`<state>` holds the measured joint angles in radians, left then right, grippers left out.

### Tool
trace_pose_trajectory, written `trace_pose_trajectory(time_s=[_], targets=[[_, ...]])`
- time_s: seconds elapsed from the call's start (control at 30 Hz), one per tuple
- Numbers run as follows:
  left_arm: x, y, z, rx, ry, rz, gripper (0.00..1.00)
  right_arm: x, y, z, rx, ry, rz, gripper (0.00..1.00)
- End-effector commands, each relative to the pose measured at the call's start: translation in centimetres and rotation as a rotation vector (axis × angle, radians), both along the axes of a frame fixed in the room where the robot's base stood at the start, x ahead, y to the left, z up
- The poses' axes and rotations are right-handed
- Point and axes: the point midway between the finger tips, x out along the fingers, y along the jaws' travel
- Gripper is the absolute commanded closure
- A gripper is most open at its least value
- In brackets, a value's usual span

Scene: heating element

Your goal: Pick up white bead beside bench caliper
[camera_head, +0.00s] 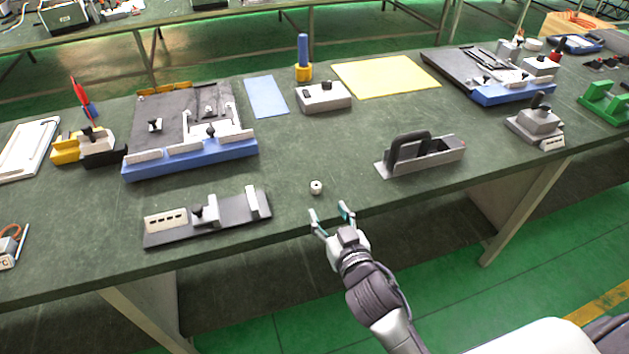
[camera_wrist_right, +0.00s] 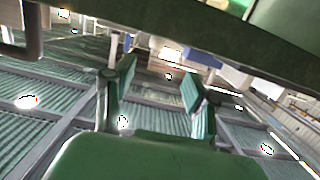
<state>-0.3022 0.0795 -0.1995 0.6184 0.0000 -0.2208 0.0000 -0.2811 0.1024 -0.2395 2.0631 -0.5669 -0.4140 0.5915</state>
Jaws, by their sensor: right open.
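A small white bead (camera_head: 316,187) stands on the dark green bench top near its front edge, with a dark spot on its top. My right gripper (camera_head: 331,214) is open and empty at the bench's front edge, just nearer than the bead and apart from it. In the right wrist view the two fingers of the right gripper (camera_wrist_right: 158,92) are spread with nothing between them, and the bead does not show. A grey fixture with a dark upright loop (camera_head: 422,157), perhaps the bench caliper, stands to the right of the bead. My left gripper is not in view.
A dark plate with a clamp (camera_head: 207,217) lies left of the bead. A blue-edged fixture (camera_head: 190,158) and a grey box (camera_head: 323,97) stand farther back. The green bench top (camera_head: 330,140) around the bead is clear.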

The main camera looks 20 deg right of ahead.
Motion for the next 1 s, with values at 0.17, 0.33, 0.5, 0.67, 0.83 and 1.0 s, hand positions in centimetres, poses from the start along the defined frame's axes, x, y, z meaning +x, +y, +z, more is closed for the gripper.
trace_pose_trajectory(time_s=[0.17, 0.33, 0.5, 0.67, 0.83, 1.0], targets=[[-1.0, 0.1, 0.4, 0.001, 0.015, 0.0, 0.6, 3.7, 0.1, -0.4, -0.001, -0.002, 0.0, 0.43], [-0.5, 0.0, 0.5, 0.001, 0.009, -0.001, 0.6, 5.4, 0.1, -0.8, -0.001, -0.001, 0.001, 0.43], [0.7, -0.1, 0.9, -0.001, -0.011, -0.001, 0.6, 6.7, 0.0, -0.9, -0.001, -0.001, 0.001, 0.43], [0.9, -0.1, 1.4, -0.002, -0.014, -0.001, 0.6, 9.2, -0.4, -1.3, -0.002, -0.001, 0.0, 0.43], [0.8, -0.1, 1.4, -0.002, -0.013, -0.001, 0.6, 10.7, -0.3, -1.7, 0.0, 0.0, 0.001, 0.43], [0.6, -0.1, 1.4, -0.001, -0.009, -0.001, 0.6, 10.8, -0.3, -1.8, 0.0, 0.001, 0.001, 0.43]])
